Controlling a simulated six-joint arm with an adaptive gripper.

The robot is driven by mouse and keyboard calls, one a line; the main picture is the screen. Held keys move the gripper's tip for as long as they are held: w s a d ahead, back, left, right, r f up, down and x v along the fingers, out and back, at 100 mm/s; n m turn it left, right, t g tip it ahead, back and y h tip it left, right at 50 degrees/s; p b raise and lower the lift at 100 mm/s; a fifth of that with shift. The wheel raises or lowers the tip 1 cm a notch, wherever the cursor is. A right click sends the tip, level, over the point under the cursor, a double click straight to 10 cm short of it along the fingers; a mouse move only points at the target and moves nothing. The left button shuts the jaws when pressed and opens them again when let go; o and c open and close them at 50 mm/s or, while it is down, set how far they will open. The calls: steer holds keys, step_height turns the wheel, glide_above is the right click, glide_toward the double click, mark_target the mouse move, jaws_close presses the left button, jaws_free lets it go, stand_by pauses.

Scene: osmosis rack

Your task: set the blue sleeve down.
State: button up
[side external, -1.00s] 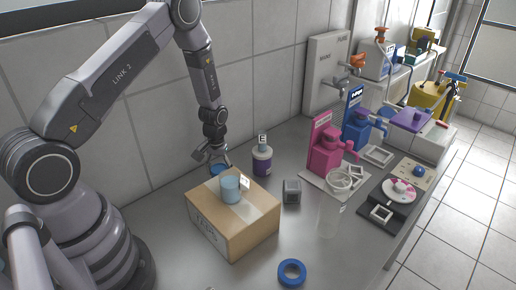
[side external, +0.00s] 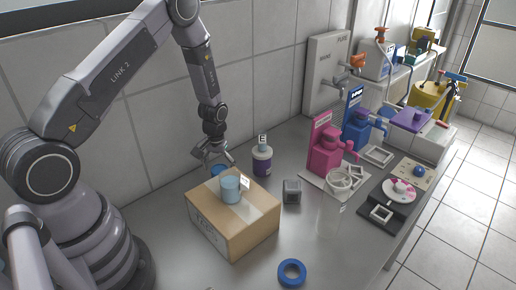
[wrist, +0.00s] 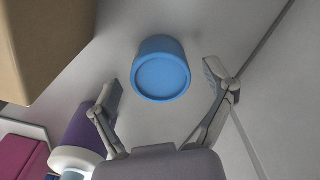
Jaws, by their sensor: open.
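The blue sleeve (wrist: 161,72) stands on the grey bench in the wrist view, between and beyond my fingertips, with clear gaps on both sides. In the side external view the sleeve (side external: 219,169) shows only in part, behind the cardboard box (side external: 240,238). My gripper (side external: 216,160) is open and empty, just above the sleeve and pointing down at it. The sleeve's lower part is hidden by the box in the side view.
A light blue cup (side external: 230,190) sits on the box. A purple-banded bottle (side external: 262,162) stands close to the right of my gripper. A tiled wall is behind. A grey cube (side external: 292,191) and a blue ring (side external: 292,272) lie on the bench, with free room between.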

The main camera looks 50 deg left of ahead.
step_height(320, 180, up, 11)
step_height(320, 180, up, 13)
steer(key=m+t, duration=0.2)
glide_above(219, 169)
steer(key=s+d, duration=0.3)
steer(key=s+d+r+m+t, duration=0.1)
steer(key=s+d+r+m, duration=0.1)
steer(key=s+r, duration=0.5)
steer(key=s+d+r+m+t, duration=0.2)
steer(key=s+d+r, duration=0.3)
steer(key=s, duration=0.8)
step_height(219, 169, up, 2)
steer(key=shift+s+r+m+t, duration=0.25)
steer(key=shift+s+m+t, duration=0.05)
steer(key=shift+s+m, duration=0.1)
